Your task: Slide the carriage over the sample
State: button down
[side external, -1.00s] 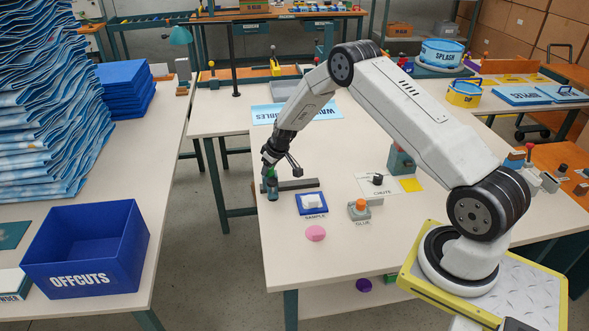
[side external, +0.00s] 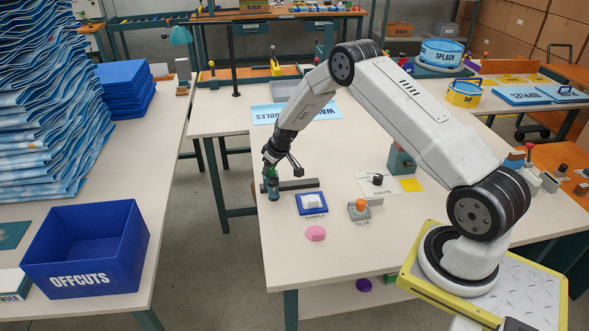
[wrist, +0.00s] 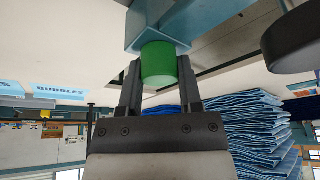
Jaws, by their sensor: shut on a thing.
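The carriage is a teal block (side external: 273,193) at the left end of a dark rail (side external: 300,184) on the pale table. It also shows in the wrist view (wrist: 160,28), with a green knob (wrist: 159,66) on it. My gripper (side external: 271,173) is shut on this green knob, one finger on each side, as the wrist view shows (wrist: 159,82). The sample is a small white block (side external: 311,201) on a blue pad (side external: 311,210) labelled SAMPLE. It lies to the right of the carriage, in front of the rail, apart from it.
A grey glue unit with an orange knob (side external: 359,205) stands right of the sample. A pink disc (side external: 316,233) lies in front of it. A chute plate (side external: 379,184) is further right. A blue OFFCUTS bin (side external: 85,255) stands on the left table. The front table area is clear.

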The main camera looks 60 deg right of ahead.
jog(key=s+d, duration=0.8)
jog(key=d, duration=0.1)
jog(key=shift+s, duration=0.3)
jog(key=shift+c, duration=1.4)
grip_release()
jog(key=shift+a, duration=0.15)
jog(key=shift+r, duration=0.1)
jog(key=shift+v, duration=3.85)
jog(key=shift+s, duration=0.1)
jog(key=shift+a, duration=0.1)
